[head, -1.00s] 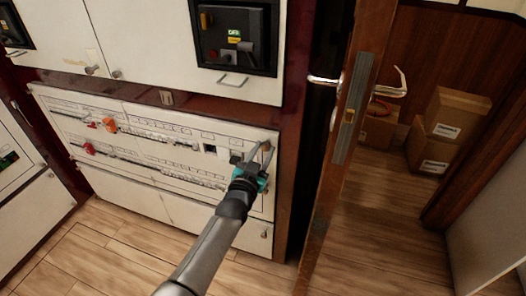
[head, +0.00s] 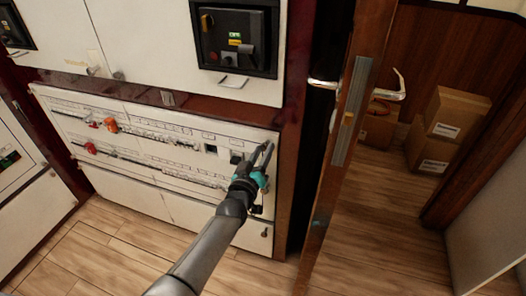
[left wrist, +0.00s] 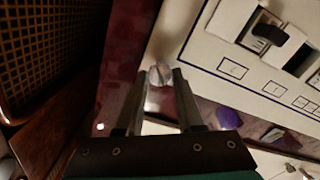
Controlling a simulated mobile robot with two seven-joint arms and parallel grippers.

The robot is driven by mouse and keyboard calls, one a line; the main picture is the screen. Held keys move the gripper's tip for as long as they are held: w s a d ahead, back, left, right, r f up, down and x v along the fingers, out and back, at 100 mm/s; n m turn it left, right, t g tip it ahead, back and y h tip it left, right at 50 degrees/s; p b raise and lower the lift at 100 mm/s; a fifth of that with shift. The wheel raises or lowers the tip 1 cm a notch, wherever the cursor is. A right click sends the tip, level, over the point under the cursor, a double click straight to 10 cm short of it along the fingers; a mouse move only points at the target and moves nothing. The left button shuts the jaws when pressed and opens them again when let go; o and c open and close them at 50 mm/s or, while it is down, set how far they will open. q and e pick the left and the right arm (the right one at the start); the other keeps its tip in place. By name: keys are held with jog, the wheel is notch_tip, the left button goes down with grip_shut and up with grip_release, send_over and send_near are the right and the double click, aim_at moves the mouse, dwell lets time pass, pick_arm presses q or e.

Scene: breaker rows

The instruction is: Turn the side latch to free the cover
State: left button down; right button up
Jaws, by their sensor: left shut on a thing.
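The cover is the white breaker panel (head: 150,185) low on the cabinet front, with two rows of breakers. My left gripper (head: 266,150) is at its upper right edge. In the left wrist view its fingers (left wrist: 160,78) are shut on a small round silver knob, the side latch (left wrist: 160,72), on the white panel's edge beside a dark red frame strip. The latch cannot be made out behind the fingers in the head view. The cover lies flat in the cabinet front. My right gripper is not in view.
Red and orange breaker handles (head: 110,126) stick out at the panel's left. An upper white door with a black switch unit (head: 236,38) is above. A wooden door (head: 345,130) with a metal handle stands open to the right. Cardboard boxes (head: 447,125) lie beyond it.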

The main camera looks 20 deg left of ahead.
pick_arm(q)
jog(key=n, duration=0.3)
jog(key=shift+n, duration=0.4)
jog(key=n+b, duration=0.1)
jog(key=n, duration=0.3)
jog(key=shift+n, duration=1.2)
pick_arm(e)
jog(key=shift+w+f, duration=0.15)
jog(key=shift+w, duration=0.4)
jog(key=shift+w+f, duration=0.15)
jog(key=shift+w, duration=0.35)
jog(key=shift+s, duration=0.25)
pick_arm(q)
jog(key=c, duration=0.5)
grip_release()
jog(key=shift+c, duration=0.2)
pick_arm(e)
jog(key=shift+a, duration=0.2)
pick_arm(q)
jog(key=shift+f, duration=0.1)
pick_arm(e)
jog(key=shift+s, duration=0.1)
